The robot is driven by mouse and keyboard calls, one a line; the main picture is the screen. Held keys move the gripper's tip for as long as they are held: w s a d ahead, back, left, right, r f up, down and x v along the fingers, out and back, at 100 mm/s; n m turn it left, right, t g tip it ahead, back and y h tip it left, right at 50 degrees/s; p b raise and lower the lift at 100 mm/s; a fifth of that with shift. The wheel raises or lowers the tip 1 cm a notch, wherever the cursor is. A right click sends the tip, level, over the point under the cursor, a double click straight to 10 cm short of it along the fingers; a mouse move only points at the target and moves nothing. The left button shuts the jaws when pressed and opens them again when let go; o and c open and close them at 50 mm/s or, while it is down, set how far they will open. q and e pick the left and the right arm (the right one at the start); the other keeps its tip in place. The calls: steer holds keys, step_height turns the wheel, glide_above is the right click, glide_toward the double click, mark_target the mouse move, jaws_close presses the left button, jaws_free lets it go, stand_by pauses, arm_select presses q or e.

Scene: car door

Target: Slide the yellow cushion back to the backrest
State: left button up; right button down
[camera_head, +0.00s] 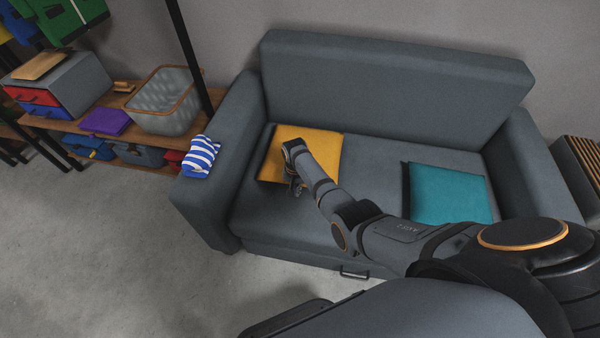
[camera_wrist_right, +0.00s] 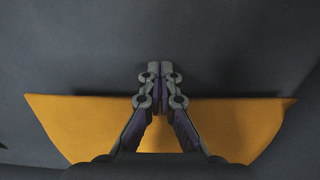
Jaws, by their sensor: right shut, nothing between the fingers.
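The yellow cushion (camera_head: 290,146) lies flat on the left part of the sofa seat. Its far edge is close to the foot of the backrest (camera_head: 390,95); I cannot tell whether they touch. My right gripper (camera_head: 297,188) reaches in from the right, low over the cushion's near part, and covers some of it. In the right wrist view the gripper's fingers (camera_wrist_right: 160,68) are shut with nothing between them. There the yellow cushion (camera_wrist_right: 85,125) shows behind the fingers, and the tips extend past its edge over grey fabric. My left gripper is not in view.
A teal cushion (camera_head: 448,192) lies on the right part of the seat. A blue-and-white striped cloth (camera_head: 201,157) rests on the left armrest (camera_head: 222,150). A wooden shelf with a basket (camera_head: 165,103) and boxes stands at left. The seat between the cushions is partly bare.

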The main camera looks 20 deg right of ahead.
steer(key=shift+w+d+f+b, duration=0.1)
steer(key=shift+w+d+b, duration=0.1)
steer(key=shift+b, duration=0.15)
steer(key=shift+w+d+b, duration=0.5)
steer(key=shift+w+b, duration=0.4)
steer(key=shift+b, duration=0.05)
steer(key=shift+w+d+b, duration=0.3)
steer(key=shift+w+b, duration=0.1)
steer(key=shift+b, duration=0.1)
steer(key=shift+w+d, duration=0.1)
steer(key=shift+w, duration=0.05)
